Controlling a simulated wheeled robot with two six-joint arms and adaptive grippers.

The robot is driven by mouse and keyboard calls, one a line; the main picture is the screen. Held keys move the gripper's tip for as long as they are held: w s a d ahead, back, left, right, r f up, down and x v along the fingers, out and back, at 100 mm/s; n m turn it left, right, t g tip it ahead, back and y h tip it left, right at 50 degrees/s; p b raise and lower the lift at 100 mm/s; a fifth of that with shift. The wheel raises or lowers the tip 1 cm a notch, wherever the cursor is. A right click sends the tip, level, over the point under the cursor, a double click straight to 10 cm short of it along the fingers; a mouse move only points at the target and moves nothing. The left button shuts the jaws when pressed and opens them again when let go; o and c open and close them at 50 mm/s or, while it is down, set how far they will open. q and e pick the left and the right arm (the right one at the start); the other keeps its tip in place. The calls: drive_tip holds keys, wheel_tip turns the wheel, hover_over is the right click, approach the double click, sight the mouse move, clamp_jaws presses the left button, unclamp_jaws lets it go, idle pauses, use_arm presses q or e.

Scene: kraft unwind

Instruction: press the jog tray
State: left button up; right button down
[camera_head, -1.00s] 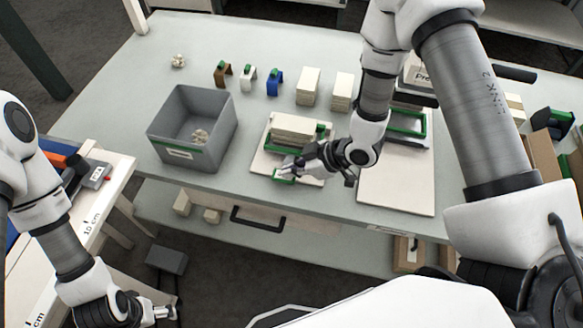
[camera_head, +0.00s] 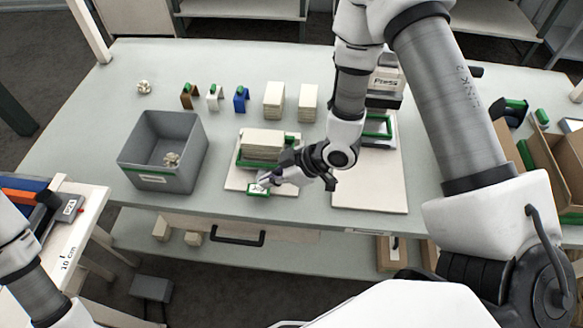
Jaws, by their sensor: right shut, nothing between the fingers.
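The jog tray (camera_head: 241,161) has green edges and holds a stack of pale sheets. It sits on a white board (camera_head: 235,180) in the middle of the table. A green tab with a white face (camera_head: 257,190) is at the front of this board. My right gripper (camera_head: 267,180) is shut and empty, with its tips low over or at the tab; I cannot tell whether they touch it. The right gripper and wrist hide the tray's front right side. My left arm shows at the lower left, but its gripper is out of view.
A grey bin (camera_head: 160,180) with crumpled paper stands left of the tray. Behind are brown, white and blue clips (camera_head: 241,100) and two pale stacks (camera_head: 273,100). Cardboard boxes (camera_head: 555,165) stand at the far right.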

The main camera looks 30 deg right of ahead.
use_arm(q)
drive_tip(key=shift+f+b, duration=0.35)
drive_tip(key=shift+f, duration=0.45)
use_arm(e)
drive_tip(key=v, duration=0.7)
drive_tip(key=shift+s+d+r, duration=0.15)
drive_tip(key=shift+s+r, duration=0.05)
drive_tip(key=shift+s, duration=0.1)
use_arm(q)
drive_tip(key=shift+w+d, duration=0.1)
use_arm(e)
drive_tip(key=shift+w, duration=0.15)
